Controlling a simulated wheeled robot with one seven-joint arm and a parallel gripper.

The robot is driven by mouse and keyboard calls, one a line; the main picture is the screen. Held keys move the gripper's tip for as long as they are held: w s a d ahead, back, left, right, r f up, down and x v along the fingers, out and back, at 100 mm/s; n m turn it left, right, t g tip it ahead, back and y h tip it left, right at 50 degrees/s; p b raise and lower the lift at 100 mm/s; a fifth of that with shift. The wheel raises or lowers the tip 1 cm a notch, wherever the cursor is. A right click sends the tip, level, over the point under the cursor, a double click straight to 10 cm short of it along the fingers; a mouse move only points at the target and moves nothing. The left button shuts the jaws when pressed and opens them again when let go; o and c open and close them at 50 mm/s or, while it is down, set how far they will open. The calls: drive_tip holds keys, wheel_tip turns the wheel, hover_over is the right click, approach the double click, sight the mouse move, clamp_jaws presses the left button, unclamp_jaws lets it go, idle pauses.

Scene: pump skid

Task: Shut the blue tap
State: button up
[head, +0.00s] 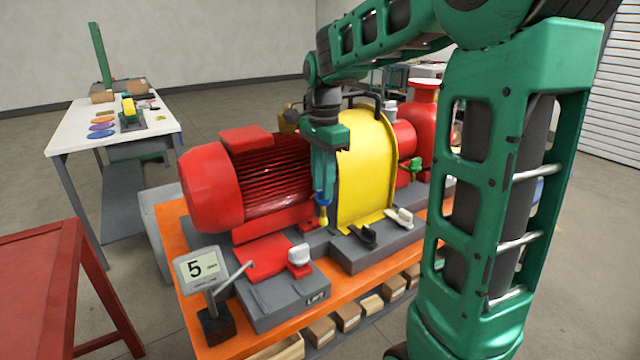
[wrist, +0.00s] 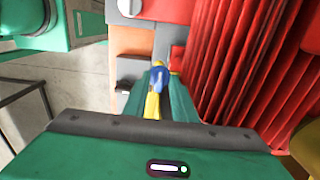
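My gripper (head: 322,190) points down in front of the yellow guard, beside the red motor. In the wrist view its green fingers (wrist: 158,105) are closed around a slim blue and yellow piece (wrist: 159,77). In the head view this piece (head: 323,211) sticks out below the fingertips, above the skid. I cannot tell whether it touches anything below. I cannot make out a blue tap for certain in either view. A small green-handled valve (head: 415,165) shows at the right of the yellow guard.
The red motor (head: 212,188) and yellow guard (head: 365,170) stand close beside my gripper. White (head: 400,217) and black (head: 363,236) levers and a white knob (head: 299,255) sit on grey blocks. A sign reading 5 (head: 202,268) stands at the orange bench's front left. My arm hides the right side.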

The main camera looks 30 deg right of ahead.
drive_tip(key=shift+w+d, duration=0.1)
drive_tip(key=shift+r, duration=0.45)
wheel_tip(320, 180, up, 10)
drive_tip(key=shift+f, duration=0.1)
idle(0.4)
